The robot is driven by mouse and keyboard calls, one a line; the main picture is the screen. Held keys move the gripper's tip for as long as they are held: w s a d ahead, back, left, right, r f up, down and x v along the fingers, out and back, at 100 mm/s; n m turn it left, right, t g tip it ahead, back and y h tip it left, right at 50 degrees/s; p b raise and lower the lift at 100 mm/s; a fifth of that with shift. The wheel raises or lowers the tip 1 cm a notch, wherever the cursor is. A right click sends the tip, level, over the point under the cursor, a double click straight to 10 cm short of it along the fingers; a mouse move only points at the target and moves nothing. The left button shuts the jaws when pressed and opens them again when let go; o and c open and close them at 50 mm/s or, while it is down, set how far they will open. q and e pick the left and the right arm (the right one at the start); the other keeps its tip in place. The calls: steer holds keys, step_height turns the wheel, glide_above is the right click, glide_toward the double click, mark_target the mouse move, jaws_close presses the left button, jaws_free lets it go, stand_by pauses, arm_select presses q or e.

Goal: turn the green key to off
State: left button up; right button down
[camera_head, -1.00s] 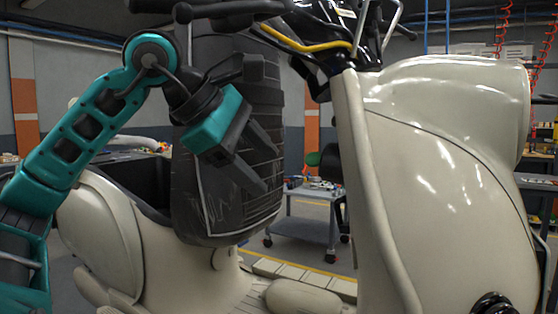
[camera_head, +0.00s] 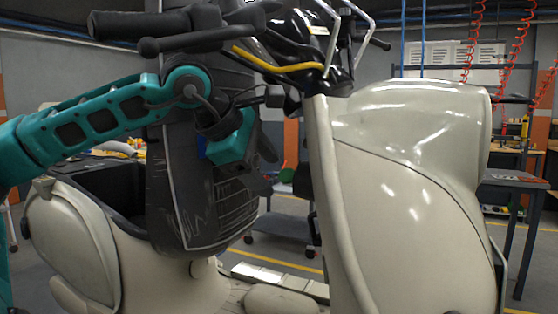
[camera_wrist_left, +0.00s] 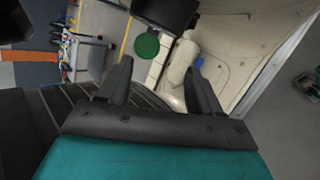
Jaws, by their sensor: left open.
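My left gripper (camera_head: 262,165) reaches in from the left, in front of the scooter's dark seat and left of its cream front shield (camera_head: 345,210). Its dark fingers are hard to make out against the seat. In the left wrist view my left gripper (camera_wrist_left: 160,75) is open, with nothing between its fingers. A round green disc (camera_wrist_left: 147,45) shows beyond the fingertips, apart from them; I cannot tell whether it is the green key. A small green patch (camera_head: 286,174) also shows in the head view, behind the gripper. No key is clearly seen. My right gripper is out of view.
The scooter's handlebar (camera_head: 180,28) and yellow cable (camera_head: 280,66) lie above my left gripper. The cream front shield stands close on its right. A grey cart (camera_head: 283,226) stands behind. A workbench (camera_head: 515,180) is at the right.

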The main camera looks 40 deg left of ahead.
mark_target(284, 174)
arm_select(q)
steer(key=shift+w+p, duration=0.3)
steer(key=shift+w, duration=1.3)
steer(key=shift+w+f, duration=0.35)
steer(key=shift+f, duration=0.1)
